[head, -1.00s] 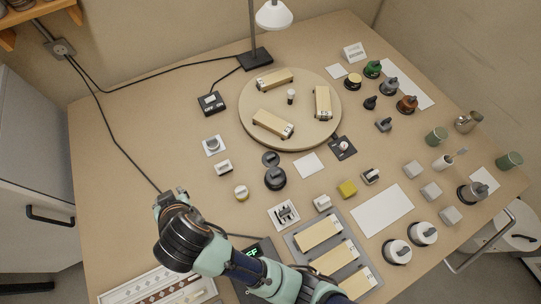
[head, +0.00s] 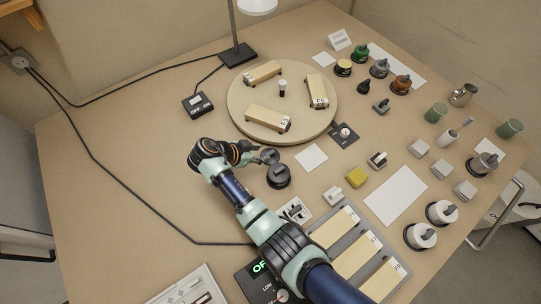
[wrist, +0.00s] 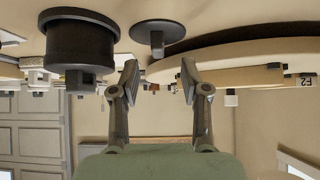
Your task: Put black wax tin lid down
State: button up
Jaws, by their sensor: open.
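A thin black disc with an upright knob, seemingly the black wax tin lid (head: 270,156), lies on the bench beside the turntable; it also shows in the upside-down wrist view (wrist: 158,28). A black round tin (head: 278,177) with a knob on top stands just in front of it, large in the wrist view (wrist: 80,42). My gripper (head: 254,152) is low at the left of the disc, pointing towards it. In the wrist view, my gripper (wrist: 158,72) is open and empty, with the disc's knob lined up between the fingers and apart from them.
The round turntable (head: 244,126) with several tan blocks stands close behind the disc. A white card (head: 311,157) lies to the right. A grey tray (head: 392,262) of tan blocks lies in front. The bench left of my arm is mostly clear, crossed by a cable (head: 120,196).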

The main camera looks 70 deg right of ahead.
aim_at(269, 153)
jog(key=b+x, duration=0.1)
jog(key=x, duration=0.4)
jog(key=shift+s+b, duration=0.2)
jog(key=shift+b, duration=0.15)
jog(key=shift+w+r, duration=0.1)
jog(key=shift+w, duration=0.05)
grip_shut()
notch_tip(269, 153, up, 20)
jog(key=p, duration=0.6)
jog(key=shift+p, duration=0.3)
